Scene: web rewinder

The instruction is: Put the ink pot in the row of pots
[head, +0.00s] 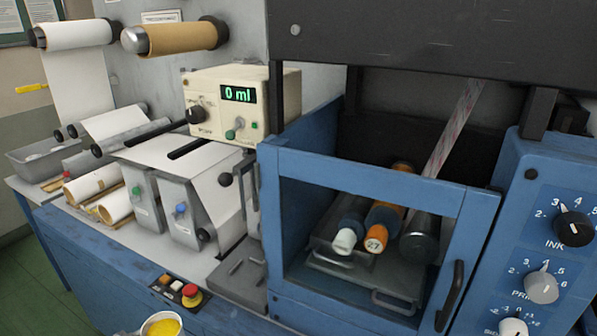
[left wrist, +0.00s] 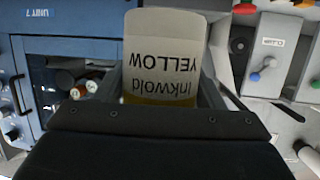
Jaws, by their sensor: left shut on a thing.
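The ink pot (head: 162,326) shows at the bottom edge of the head view, open at the top with yellow ink inside. In the left wrist view the pot (left wrist: 165,50) is pale with yellow low in the picture, and its label "Inkwold YELLOW" appears upside down. My left gripper (left wrist: 164,88) is shut on the pot, with a dark finger on each side. In the head view the gripper is almost wholly cut off by the bottom edge. My right gripper is not in view. I cannot make out a row of pots in either view.
A blue-framed cabinet (head: 366,180) with a handle (head: 450,295) holds rollers. Beside it stand a box reading "0 ml" (head: 228,103), grey units with coloured knobs (head: 183,210) and a red stop button (head: 191,292). A grey bin (head: 42,158) is far left.

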